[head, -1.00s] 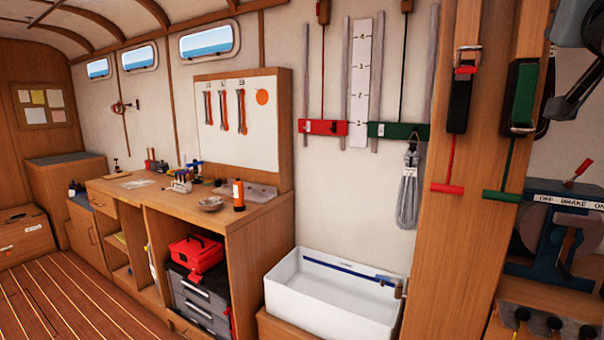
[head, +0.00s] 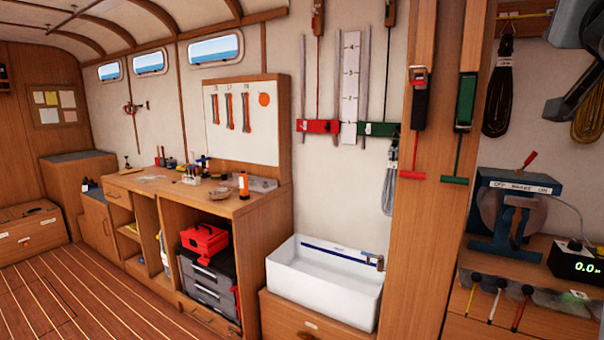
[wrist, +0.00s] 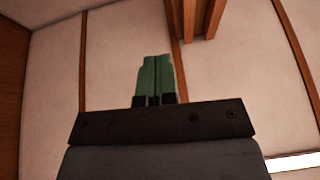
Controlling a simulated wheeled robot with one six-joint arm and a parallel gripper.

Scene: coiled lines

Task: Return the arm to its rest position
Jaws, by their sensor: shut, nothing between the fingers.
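My gripper (wrist: 155,75) shows in the wrist view with its two green fingers together and nothing between them. It points toward a pale wall panel (wrist: 105,60) with wooden strips and touches nothing that I can see. In the head view, a dark part of my arm (head: 575,85) shows at the upper right edge.
A wooden post (head: 430,250) stands right of the white sink (head: 325,285). A workbench (head: 170,195) with small tools runs along the left wall. A blue brake device (head: 510,210) and a display box (head: 577,265) stand at right. The plank floor (head: 80,300) is clear.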

